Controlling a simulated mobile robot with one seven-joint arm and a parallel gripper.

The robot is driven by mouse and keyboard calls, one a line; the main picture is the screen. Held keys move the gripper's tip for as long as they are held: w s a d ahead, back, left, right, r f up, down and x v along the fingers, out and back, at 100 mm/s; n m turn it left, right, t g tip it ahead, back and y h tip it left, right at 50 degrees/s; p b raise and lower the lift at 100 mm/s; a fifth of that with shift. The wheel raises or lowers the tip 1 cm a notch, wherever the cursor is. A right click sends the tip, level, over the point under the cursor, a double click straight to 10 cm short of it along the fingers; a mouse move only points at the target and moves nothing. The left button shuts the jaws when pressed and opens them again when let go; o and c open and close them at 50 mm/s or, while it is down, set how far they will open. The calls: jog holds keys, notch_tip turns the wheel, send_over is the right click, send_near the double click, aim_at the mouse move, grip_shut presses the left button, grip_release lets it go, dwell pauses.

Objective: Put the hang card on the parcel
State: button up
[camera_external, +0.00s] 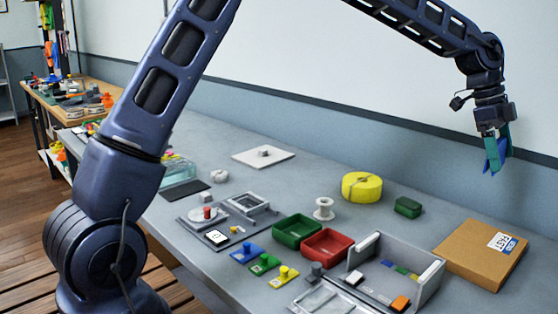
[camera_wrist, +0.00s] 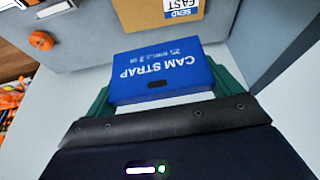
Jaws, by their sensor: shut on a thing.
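The hang card (camera_wrist: 165,75) is blue, with "CAM STRAP" in white letters and a small dark slot. It sits between the two green fingers of my gripper (camera_wrist: 163,88), which is shut on it. In the external view my gripper (camera_external: 496,153) hangs in the air at the upper right, and the blue card (camera_external: 494,164) points downward from it, partly hidden by the fingers. The parcel (camera_external: 475,255) is a flat brown cardboard box with a white and blue label, lying at the right of the bench, below my gripper. Part of the parcel (camera_wrist: 150,14) shows beyond the card in the wrist view.
A grey open-topped bin (camera_external: 430,285) stands left of the parcel. A dark green block (camera_external: 408,207) and a yellow roll (camera_external: 361,187) lie farther back. Green (camera_external: 295,231) and red (camera_external: 327,246) trays stand mid-bench. The wall runs behind the bench.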

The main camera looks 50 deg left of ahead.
jog(key=d, duration=0.1)
send_near(489, 255)
jog(key=x, duration=0.5)
jog(key=shift+s+d, duration=0.1)
dwell(0.3)
jog(key=shift+f, duration=0.1)
jog(key=o, duration=0.6)
jog(key=shift+o, duration=0.4)
